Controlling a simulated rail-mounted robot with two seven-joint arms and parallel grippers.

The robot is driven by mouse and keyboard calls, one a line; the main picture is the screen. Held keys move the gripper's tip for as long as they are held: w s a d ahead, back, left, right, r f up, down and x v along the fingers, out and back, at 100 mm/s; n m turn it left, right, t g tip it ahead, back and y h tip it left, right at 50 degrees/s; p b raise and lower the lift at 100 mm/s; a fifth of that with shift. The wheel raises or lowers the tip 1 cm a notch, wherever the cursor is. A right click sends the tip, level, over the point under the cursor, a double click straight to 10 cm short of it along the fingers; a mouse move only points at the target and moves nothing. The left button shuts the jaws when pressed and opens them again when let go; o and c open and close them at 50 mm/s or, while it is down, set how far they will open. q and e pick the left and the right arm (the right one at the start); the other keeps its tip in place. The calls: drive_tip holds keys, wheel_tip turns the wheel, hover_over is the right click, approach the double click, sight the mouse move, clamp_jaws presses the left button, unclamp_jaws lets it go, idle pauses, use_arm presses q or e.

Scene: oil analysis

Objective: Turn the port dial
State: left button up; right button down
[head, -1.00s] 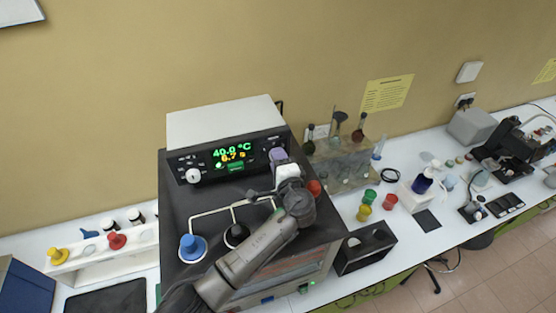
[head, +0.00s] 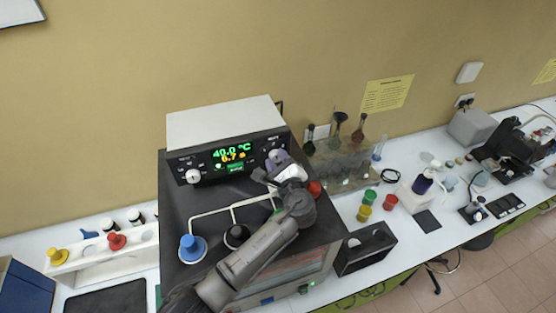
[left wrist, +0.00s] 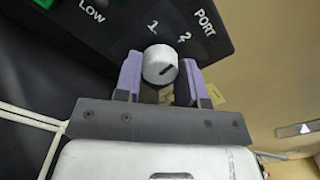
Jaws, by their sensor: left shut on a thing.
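The port dial (left wrist: 160,65) is a pale round knob with a dark pointer mark, below the labels 1, 2 and PORT on a black panel. In the left wrist view the mark points to the right, slightly up. My left gripper (left wrist: 158,80) is shut on the dial, with one purple finger on each side. In the head view the dial (head: 277,155) shows at the right end of the instrument's front panel, partly hidden by my left gripper (head: 275,165). My right gripper is not in view.
The display (head: 232,156) reads 40.0 °C. A second white knob (head: 193,176) is at the panel's left end. Glassware (head: 340,145) stands close on the right.

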use_arm(q)
drive_tip(key=m, duration=0.3)
drive_tip(key=shift+m, duration=0.4)
drive_tip(key=m, duration=0.3)
drive_tip(key=shift+m, duration=0.3)
drive_tip(key=m, duration=0.5)
drive_tip(key=shift+m, duration=0.7)
drive_tip(key=o, duration=0.9)
